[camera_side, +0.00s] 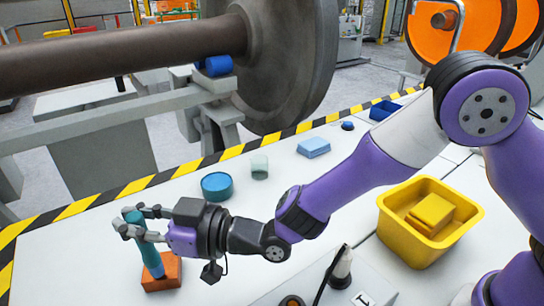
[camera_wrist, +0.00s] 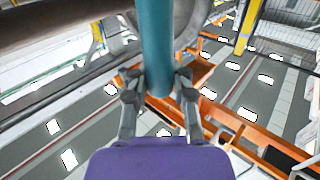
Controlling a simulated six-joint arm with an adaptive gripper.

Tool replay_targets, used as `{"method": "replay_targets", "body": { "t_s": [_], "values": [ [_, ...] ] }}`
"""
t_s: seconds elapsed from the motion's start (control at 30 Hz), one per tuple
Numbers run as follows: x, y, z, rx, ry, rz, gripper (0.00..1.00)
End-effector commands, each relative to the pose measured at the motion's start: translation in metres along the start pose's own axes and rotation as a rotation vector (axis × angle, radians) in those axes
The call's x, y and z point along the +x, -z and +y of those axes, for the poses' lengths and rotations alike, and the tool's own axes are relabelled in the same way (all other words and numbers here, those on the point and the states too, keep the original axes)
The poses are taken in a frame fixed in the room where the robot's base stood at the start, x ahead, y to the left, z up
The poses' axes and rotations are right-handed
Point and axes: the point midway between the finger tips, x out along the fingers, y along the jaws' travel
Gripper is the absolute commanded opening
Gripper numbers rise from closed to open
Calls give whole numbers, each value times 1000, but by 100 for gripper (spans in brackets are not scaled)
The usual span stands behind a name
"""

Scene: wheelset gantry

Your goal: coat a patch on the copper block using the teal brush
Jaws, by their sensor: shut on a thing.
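My gripper (camera_side: 143,226) is shut on the teal brush (camera_side: 146,248), which it holds nearly upright and slightly tilted. In the side view the brush's lower end reaches the copper block (camera_side: 165,278), an orange-brown block on the white table at the lower left. I cannot tell whether the tip touches the block or is just in front of it. In the wrist view the brush (camera_wrist: 155,45) stands between the two fingers (camera_wrist: 158,90). The copper block is not clearly seen there, and any patch on it cannot be made out.
A teal round dish (camera_side: 216,186), a pale green cup (camera_side: 260,166) and a light blue block (camera_side: 313,147) stand behind my gripper. A yellow bin (camera_side: 425,225) is at the right. A large wheelset (camera_side: 285,65) rises beyond the striped edge. Bare table lies left of the dish.

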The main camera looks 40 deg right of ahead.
Motion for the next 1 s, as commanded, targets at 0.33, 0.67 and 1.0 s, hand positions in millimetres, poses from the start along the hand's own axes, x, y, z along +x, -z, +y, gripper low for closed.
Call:
{"method": "replay_targets", "body": {
  "t_s": [0.33,0.67,1.0],
  "values": [
    [10,-10,27,0,-3,0,0],
    [8,-9,20,0,4,-2,0],
    [0,1,0,0,1,5,0]
  ]
}}
